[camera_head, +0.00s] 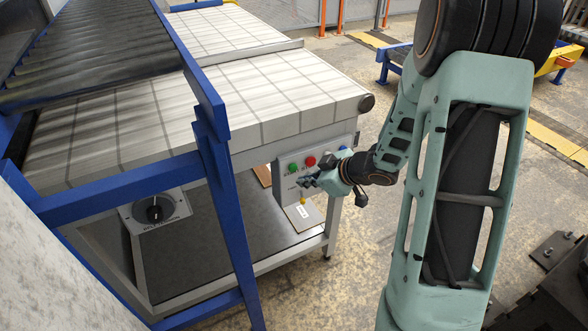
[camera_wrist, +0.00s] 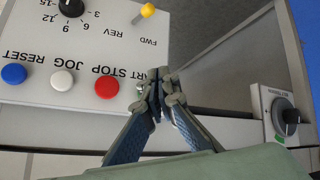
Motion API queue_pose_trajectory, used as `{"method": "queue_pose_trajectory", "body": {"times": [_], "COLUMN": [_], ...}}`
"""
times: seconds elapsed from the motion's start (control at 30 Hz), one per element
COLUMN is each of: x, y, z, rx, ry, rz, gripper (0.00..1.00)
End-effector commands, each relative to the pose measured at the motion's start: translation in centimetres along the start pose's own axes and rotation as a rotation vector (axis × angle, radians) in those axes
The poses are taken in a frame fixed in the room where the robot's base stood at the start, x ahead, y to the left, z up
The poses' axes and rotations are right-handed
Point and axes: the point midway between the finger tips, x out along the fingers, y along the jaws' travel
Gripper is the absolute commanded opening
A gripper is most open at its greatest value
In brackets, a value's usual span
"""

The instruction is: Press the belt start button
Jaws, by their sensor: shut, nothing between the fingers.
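The control box (camera_head: 286,186) hangs on the conveyor's front side, with a green button (camera_head: 293,168) at its left and a red button (camera_head: 310,161) beside it. In the wrist view the box face (camera_wrist: 100,32) is upside down, with the red STOP button (camera_wrist: 107,87) and part of the START label showing; the start button is mostly or wholly hidden behind my fingers. My gripper (camera_head: 306,182) is shut and empty, just in front of the box. In the wrist view its fingertips (camera_wrist: 159,86) lie over the start button's place; I cannot tell whether they touch.
White JOG (camera_wrist: 62,81) and blue RESET (camera_wrist: 14,74) buttons, a black knob (camera_wrist: 70,6) and a yellow-tipped switch (camera_wrist: 147,10) share the box. A separate dial box (camera_head: 155,210) hangs to the left. A blue frame post (camera_head: 230,220) stands between them.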

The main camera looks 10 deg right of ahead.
Motion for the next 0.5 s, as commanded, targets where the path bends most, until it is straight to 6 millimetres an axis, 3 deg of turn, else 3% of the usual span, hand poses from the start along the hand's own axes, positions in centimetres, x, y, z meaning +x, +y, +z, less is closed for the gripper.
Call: {"method": "queue_pose_trajectory", "body": {"times": [0.5], "x": [1.3], "y": [1.0], "z": [-1.0], "rx": [0.001], "ry": [0.000], "rz": [0.000], "gripper": [0.00]}}
